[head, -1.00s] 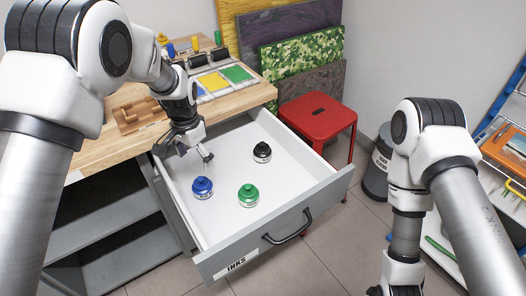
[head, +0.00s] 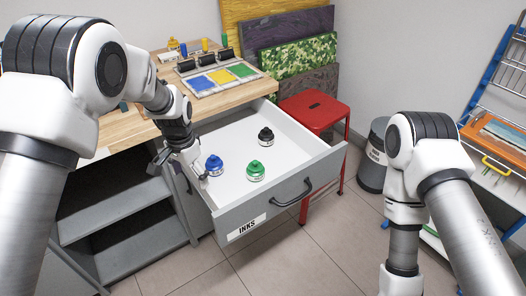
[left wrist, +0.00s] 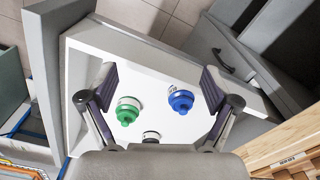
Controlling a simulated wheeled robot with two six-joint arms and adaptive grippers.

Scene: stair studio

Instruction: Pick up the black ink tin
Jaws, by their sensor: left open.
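The black ink tin (head: 266,137) stands upright in the open white drawer, toward its far right side. In the left wrist view the black tin (left wrist: 151,136) shows at the bottom, partly hidden by my gripper's body. A blue tin (head: 214,166) and a green tin (head: 255,171) stand nearer the drawer front. My left gripper (head: 184,168) is at the drawer's left side, close to the blue tin and well away from the black one. In the left wrist view its fingers (left wrist: 158,88) are spread and empty. My right gripper is out of view.
The drawer front (head: 280,205) carries a handle and an INKS label. A wooden worktable (head: 130,128) with a coloured tray borders it behind. A red stool (head: 312,108) stands close at the right, with a grey bin (head: 372,170) beyond. Floor in front is clear.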

